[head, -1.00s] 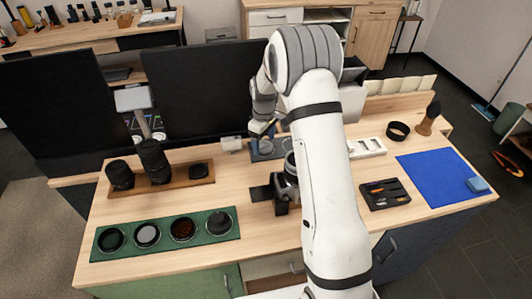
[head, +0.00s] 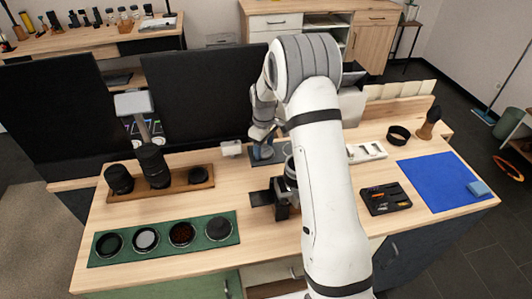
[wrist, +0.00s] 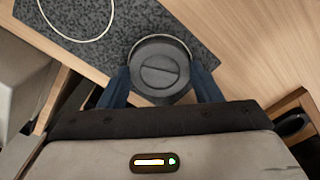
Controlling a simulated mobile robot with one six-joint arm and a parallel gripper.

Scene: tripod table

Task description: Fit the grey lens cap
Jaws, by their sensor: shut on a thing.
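The grey lens cap (wrist: 158,72) is a round disc with a raised bar across its face, seen from above in the wrist view. My gripper (wrist: 160,85) has its blue fingers shut on the cap's two sides. The cap overlaps the edge of a dark speckled mat (wrist: 85,42); I cannot tell whether it touches it. In the head view my gripper (head: 262,142) is over this grey mat (head: 270,158) at the table's back, and the cap is hard to make out. A black camera-like device (head: 283,193) stands nearer, partly hidden by my arm.
A green tray (head: 165,256) holds several round filters at the front left. A wooden board (head: 124,197) carries black lenses. To the right are a black tool tray (head: 386,207), a blue cloth (head: 432,170) and a black ring (head: 398,132). A white tray (head: 366,151) lies behind my arm.

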